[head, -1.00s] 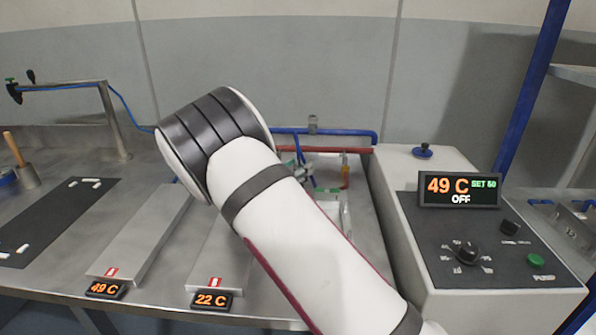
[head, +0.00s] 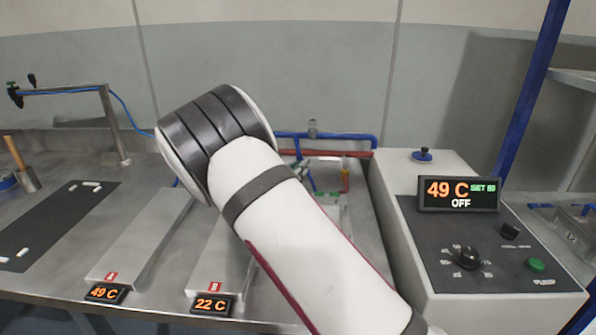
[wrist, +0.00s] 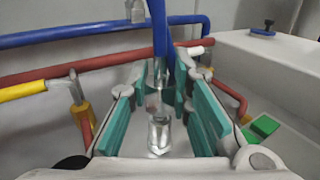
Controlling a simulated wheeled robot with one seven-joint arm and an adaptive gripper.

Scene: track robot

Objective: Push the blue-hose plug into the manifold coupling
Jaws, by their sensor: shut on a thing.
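In the wrist view my gripper (wrist: 160,88) has teal-padded fingers closed around the end of the blue hose (wrist: 160,38). The hose rises from between the fingertips toward the top of the picture. A shiny metal fitting (wrist: 158,135), which looks like the blue-hose plug, shows between the pads. The fingers partly cover it. A grey fitting (wrist: 135,10) sits on the blue pipe behind, and shows in the head view (head: 312,128); I cannot tell whether it is the manifold coupling. In the head view my arm hides most of my gripper, so contact between plug and coupling cannot be seen.
Blue pipe (wrist: 95,33) and red pipe (wrist: 110,64) run along the wall behind the fingers. A yellow-handled valve (wrist: 78,108) is left and a green block (wrist: 265,126) right. The control box (head: 440,240) stands right, reading 49 C, OFF. Plates A (head: 145,235) and B (head: 222,255) lie left.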

